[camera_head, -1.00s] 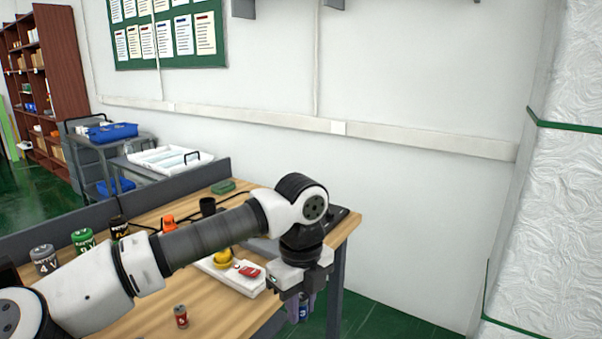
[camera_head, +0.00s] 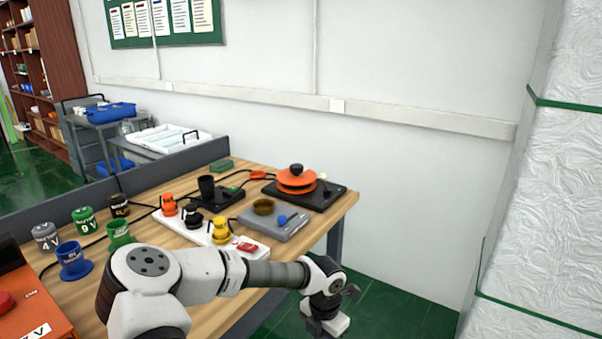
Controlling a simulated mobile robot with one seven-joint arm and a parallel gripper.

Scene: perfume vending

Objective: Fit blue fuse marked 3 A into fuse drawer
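My gripper (camera_head: 326,322) hangs past the front right edge of the table, low in the picture, partly covered by my own wrist. Its fingertips do not show clearly, and I cannot tell whether it is open or shut. No blue fuse marked 3 A can be made out now. I cannot identify a fuse drawer for certain. On the table stand a white power strip (camera_head: 252,246) with a red switch, and a grey device (camera_head: 284,228) with a brown bowl-shaped part and a blue knob.
Orange (camera_head: 168,204), black (camera_head: 192,217) and yellow (camera_head: 220,232) plugs sit on the strip. A black device with an orange top (camera_head: 296,181) stands at the back right. Several marked cylinders stand at the left, including a blue one (camera_head: 74,262). An orange box (camera_head: 36,318) is front left.

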